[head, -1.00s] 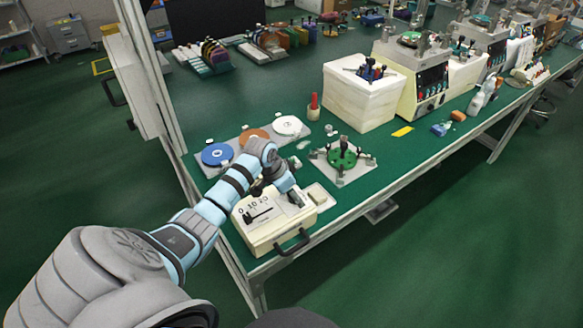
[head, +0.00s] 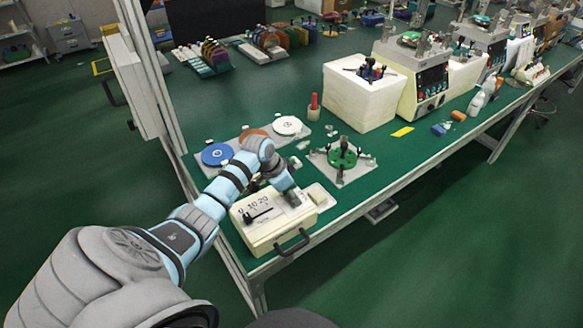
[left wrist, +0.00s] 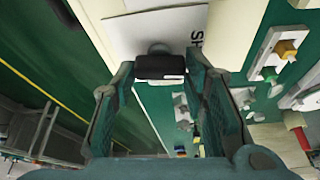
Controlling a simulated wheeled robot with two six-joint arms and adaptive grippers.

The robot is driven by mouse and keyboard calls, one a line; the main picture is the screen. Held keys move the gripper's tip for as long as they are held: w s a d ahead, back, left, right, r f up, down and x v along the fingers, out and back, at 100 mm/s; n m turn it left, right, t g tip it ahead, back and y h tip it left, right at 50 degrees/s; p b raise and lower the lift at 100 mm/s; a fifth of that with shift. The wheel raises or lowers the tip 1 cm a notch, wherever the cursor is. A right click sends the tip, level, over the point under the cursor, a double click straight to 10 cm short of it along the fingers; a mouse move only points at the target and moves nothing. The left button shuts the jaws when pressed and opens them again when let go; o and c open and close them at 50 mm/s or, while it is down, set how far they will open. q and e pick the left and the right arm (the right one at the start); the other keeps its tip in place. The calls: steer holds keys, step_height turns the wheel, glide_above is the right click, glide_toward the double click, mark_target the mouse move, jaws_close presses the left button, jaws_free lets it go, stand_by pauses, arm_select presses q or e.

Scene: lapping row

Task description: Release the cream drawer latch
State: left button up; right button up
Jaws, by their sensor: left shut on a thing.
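The cream drawer box (head: 262,240) stands at the near left corner of the green bench, with a dark pull handle (head: 293,243) on its front. Its top has a white scale plate (head: 247,207) marked with numbers and a black pointer lever. My left gripper (head: 290,198) is down at the right part of the top, and hides what it holds there in the head view. In the left wrist view my left gripper (left wrist: 160,72) is shut on a black knob (left wrist: 160,66), in front of a white lettered plate (left wrist: 150,30). My right gripper is not in view.
Blue, orange and white discs (head: 217,154) lie on a grey tray behind my arm. A green round fixture (head: 343,155) on a plate is to the right of the box. A large cream block (head: 360,100) stands farther back. The bench between them is mostly clear.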

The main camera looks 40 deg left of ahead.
arm_select(q)
steer(key=m+h+b, duration=0.1)
steer(key=m, duration=0.2)
steer(key=shift+w+a+f+g, duration=0.1)
steer(key=shift+g, duration=0.2)
steer(key=m+h+b, duration=0.1)
steer(key=m+b, duration=0.1)
steer(key=m, duration=0.1)
steer(key=shift+w+g+b, duration=0.1)
steer(key=shift+g+b, duration=0.2)
steer(key=shift+g, duration=0.1)
steer(key=m+g+b, duration=0.1)
steer(key=m+b, duration=0.3)
steer(key=b, duration=0.2)
steer(key=m+g+b, duration=0.2)
steer(key=m+b, duration=0.3)
steer(key=b, duration=0.2)
steer(key=shift+w+f+h, duration=0.15)
steer(key=shift+h, duration=0.15)
steer(key=shift+r+m+g+b, duration=0.25)
steer(key=shift+m+g+b, duration=0.15)
steer(key=shift+m+b, duration=0.45)
steer(key=o, duration=1.2)
steer(key=shift+c, duration=0.2)
